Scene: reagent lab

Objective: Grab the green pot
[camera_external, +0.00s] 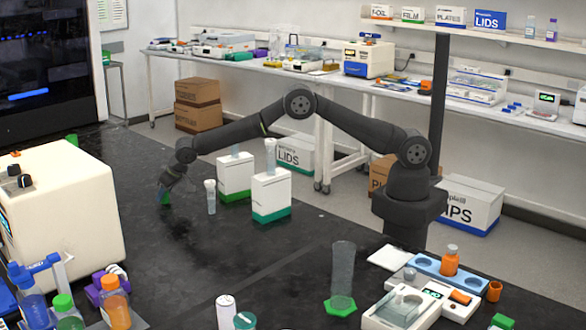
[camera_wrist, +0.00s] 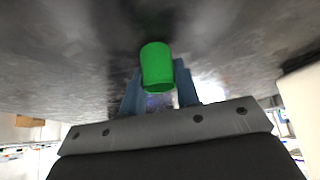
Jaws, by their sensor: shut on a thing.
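The green pot (camera_wrist: 156,68) is a small plain green cup. In the wrist view it sits between the two blue fingers of my gripper (camera_wrist: 158,85), which are shut on it. In the external view my gripper (camera_external: 167,194) is low over the black bench at the left, with a bit of the green pot (camera_external: 166,199) showing at the fingertips. Most of the pot is hidden there by the fingers. I cannot tell whether it touches the bench top.
A clear tube with a white cap (camera_external: 210,197) and two white-green boxes (camera_external: 271,195) stand right of my gripper. A large cream machine (camera_external: 70,215) stands at the left. A measuring cylinder (camera_external: 343,270) stands further right.

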